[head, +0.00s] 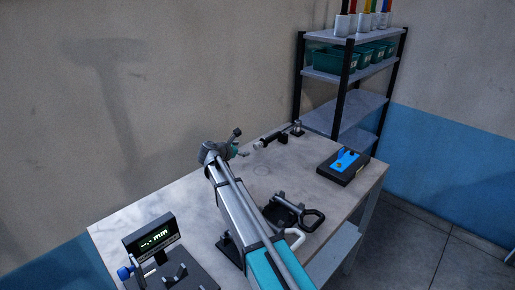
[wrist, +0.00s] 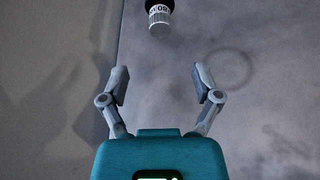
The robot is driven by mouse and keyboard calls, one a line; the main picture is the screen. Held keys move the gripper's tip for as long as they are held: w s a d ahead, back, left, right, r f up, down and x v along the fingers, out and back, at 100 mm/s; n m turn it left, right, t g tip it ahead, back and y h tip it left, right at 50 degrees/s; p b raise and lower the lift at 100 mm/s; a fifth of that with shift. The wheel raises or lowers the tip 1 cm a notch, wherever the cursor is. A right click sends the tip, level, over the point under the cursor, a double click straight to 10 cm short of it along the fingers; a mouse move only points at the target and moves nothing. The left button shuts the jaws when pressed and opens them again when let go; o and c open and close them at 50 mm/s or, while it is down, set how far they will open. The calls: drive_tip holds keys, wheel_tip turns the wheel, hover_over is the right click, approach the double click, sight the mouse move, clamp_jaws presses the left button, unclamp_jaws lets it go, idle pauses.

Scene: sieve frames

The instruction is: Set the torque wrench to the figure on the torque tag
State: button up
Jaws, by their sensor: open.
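The torque wrench (head: 274,138) appears as a dark bar with a pale knob at its near end, on the back part of the bench. In the wrist view its end (wrist: 159,18) shows as a black grip with a pale, marked collar at the top edge; the figures are too small to read surely. My gripper (head: 240,142) is left of that pale end, apart from it. In the wrist view my gripper (wrist: 161,77) has its fingers spread with nothing between them, and the wrench end is ahead of them. I cannot make out a torque tag.
The bench (head: 180,203) runs along the wall. A gauge display (head: 151,236) with dashes and "mm" stands front left. A black box with a blue top (head: 343,166) lies right. Shelves (head: 346,104) with teal bins stand behind.

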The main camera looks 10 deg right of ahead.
sight(256, 146)
drive_tip(key=b+x, duration=0.4)
drive_tip(key=x, duration=0.8)
clamp_jaws()
idle(0.3)
